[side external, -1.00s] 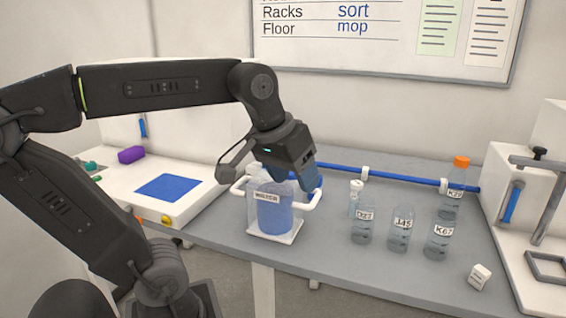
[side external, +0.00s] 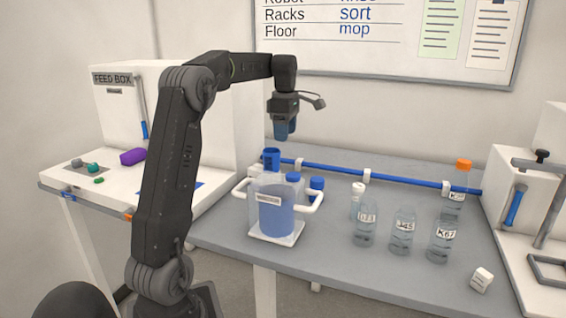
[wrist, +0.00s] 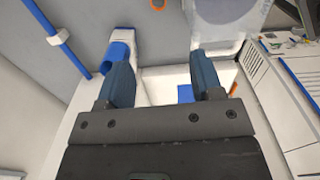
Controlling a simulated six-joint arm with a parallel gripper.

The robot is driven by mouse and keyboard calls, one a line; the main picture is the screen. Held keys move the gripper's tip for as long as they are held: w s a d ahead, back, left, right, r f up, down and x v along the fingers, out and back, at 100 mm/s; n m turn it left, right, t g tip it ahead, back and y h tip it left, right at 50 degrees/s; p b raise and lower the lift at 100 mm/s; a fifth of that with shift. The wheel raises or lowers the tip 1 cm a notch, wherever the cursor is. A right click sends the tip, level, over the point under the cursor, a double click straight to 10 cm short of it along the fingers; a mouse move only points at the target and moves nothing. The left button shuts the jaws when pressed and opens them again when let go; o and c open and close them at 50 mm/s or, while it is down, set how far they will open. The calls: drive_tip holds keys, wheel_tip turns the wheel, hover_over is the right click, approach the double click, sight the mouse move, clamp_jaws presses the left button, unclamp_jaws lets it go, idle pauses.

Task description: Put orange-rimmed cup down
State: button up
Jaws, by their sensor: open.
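No cup with an orange rim shows clearly in the side view. My gripper (side external: 285,134) is raised above the bench behind the clear jug, pointing down. Its two blue fingers (wrist: 162,85) are apart with nothing between them. The jug (side external: 275,213) of blue liquid stands upright in a white-handled carrier (side external: 283,238).
A blue open tube (wrist: 119,57) lies close to one finger in the wrist view. Clear labelled bottles (side external: 403,232) and an orange-capped bottle (side external: 455,185) stand to the right. A blue rail (side external: 410,180) runs along the back. The feed box (side external: 112,110) stands left.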

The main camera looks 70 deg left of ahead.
sight(319, 219)
wheel_tip(319, 219, down, 10)
drive_tip(key=a, duration=0.1)
drive_tip(key=shift+n, duration=0.3)
drive_tip(key=shift+s+f, duration=0.1)
wheel_tip(319, 219, down, 14)
drive_tip(key=shift+r, duration=0.15)
idle(0.5)
drive_tip(key=c, duration=1)
drive_tip(key=shift+w+d, duration=2)
drive_tip(key=shift+d, duration=0.25)
drive_tip(key=shift+w+d, duration=1.95)
drive_tip(key=shift+d, duration=0.25)
